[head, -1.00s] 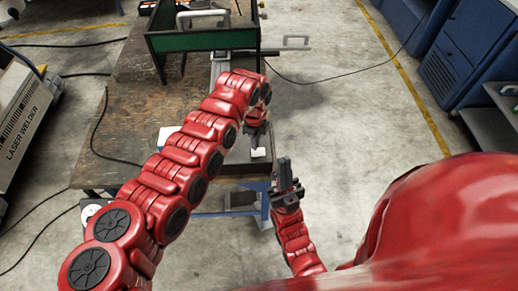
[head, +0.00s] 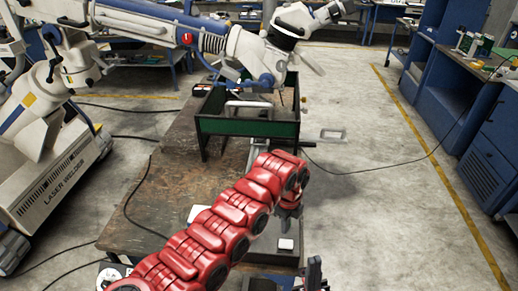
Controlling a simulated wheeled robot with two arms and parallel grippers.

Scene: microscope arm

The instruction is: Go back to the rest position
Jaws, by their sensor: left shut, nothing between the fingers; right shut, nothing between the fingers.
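My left gripper (head: 284,226) is at the end of the red arm that crosses the workbench (head: 150,205) from the lower left. It points down above the bench's near right part, close to a small white block (head: 286,244), and is shut with nothing visible in it. Whether it touches the block is not clear. My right gripper (head: 314,268) shows only partly at the bottom edge, off the bench's right side. It is shut, pointing up, and empty.
A green-sided box frame (head: 247,128) stands on the bench's far part. The laser welder (head: 55,185) is at the left, and its jointed arm (head: 165,25) with the microscope head (head: 268,45) reaches over the back. Blue cabinets (head: 450,110) line the right. Open floor (head: 390,220) lies between.

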